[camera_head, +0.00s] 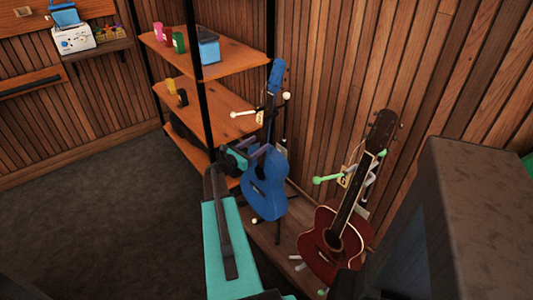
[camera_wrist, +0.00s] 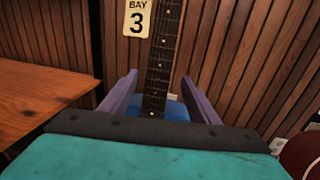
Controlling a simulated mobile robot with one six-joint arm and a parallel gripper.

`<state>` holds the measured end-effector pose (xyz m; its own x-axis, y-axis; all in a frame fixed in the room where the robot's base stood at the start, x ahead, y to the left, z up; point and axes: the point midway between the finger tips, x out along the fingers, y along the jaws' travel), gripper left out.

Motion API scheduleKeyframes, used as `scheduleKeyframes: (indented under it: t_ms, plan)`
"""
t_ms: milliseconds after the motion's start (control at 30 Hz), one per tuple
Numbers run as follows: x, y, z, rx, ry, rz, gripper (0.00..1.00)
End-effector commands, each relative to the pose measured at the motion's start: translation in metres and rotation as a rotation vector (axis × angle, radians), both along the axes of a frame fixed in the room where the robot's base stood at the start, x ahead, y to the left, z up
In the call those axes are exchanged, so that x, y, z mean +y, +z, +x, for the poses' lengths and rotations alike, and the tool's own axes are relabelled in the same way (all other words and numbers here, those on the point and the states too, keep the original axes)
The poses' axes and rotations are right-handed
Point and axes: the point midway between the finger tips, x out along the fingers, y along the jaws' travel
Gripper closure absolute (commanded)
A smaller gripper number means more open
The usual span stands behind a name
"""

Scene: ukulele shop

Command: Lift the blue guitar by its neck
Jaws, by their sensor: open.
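The blue guitar (camera_head: 265,190) stands upright on a stand against the wood wall in the head view, its blue headstock at the top. In the wrist view its dark fretted neck (camera_wrist: 160,60) runs up the middle, with a bit of blue body (camera_wrist: 172,110) below. My gripper (camera_head: 262,149) has purple fingers and is at the lower neck, just above the body. In the wrist view my gripper (camera_wrist: 158,82) is open, with one finger on each side of the neck and gaps showing. Whether the neck is fully between the fingertips in depth, I cannot tell.
A wooden shelf unit (camera_head: 232,62) stands close to the left of the guitar; its board (camera_wrist: 40,90) shows in the wrist view. A red-brown guitar (camera_head: 325,245) stands to the right. A "BAY 3" tag (camera_wrist: 138,17) hangs behind the neck. Dark floor (camera_head: 90,220) is clear at left.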

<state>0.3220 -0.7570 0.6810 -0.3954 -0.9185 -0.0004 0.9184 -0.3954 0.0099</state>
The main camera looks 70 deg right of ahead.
Motion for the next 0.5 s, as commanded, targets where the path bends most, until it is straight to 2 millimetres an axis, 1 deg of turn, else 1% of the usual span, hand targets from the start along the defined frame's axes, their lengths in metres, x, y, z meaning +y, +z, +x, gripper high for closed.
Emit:
scheduleKeyframes:
  t_ms: [133, 233, 500]
  plan:
    - [-0.003, 0.000, -0.001, 0.000, -0.001, 0.000, 0.44]
    - [-0.009, 0.000, -0.003, 0.000, -0.002, 0.000, 0.44]
    - [-0.036, -0.003, -0.011, 0.000, -0.002, -0.001, 0.44]
